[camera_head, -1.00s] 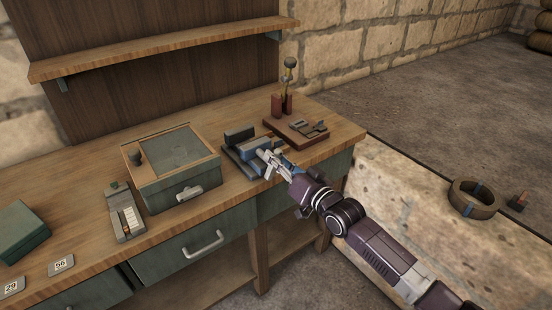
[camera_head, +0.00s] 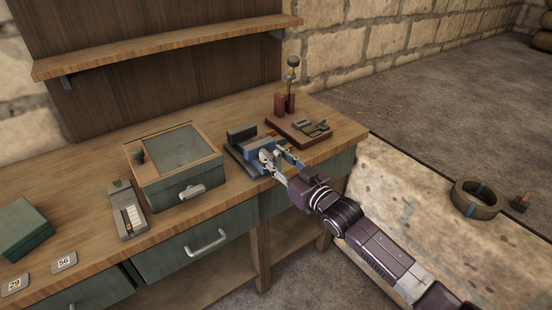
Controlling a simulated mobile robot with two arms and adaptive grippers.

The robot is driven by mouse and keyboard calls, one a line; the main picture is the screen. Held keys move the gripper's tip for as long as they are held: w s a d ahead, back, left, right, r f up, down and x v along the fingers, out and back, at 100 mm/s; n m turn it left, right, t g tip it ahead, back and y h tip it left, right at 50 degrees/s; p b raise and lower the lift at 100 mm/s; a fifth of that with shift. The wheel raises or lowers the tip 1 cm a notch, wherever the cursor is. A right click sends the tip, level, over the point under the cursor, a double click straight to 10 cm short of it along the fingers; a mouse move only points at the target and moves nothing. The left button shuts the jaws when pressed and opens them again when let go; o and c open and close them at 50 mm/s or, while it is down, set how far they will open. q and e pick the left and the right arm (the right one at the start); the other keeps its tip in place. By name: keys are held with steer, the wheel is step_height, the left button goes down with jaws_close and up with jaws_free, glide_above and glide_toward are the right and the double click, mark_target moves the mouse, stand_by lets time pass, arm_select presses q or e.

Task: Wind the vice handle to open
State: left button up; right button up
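The blue vice (camera_head: 248,150) sits on the workbench near its front right, with a dark jaw block standing at its back. My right gripper (camera_head: 276,160) is at the front of the vice, where the handle would be. The gripper covers that part, so the handle itself cannot be made out. The fingers look spread apart, but whether they touch or hold the handle is too small to tell. My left gripper is not in view.
A brown board (camera_head: 300,137) with a ball-topped lever (camera_head: 291,75) stands close right of the vice. A glass-lidded green box (camera_head: 176,170) and a small counter device (camera_head: 128,209) stand left. A shelf (camera_head: 165,48) overhangs the back. A ring (camera_head: 474,199) lies at far right.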

steer(key=shift+s+d, duration=0.1)
steer(key=shift+d, duration=0.05)
steer(key=shift+s+d+f, duration=0.1)
steer(key=shift+s+d, duration=0.2)
steer(key=shift+s, duration=0.1)
steer(key=v, duration=1)
steer(key=shift+s+d, duration=0.2)
steer(key=shift+s, duration=0.15)
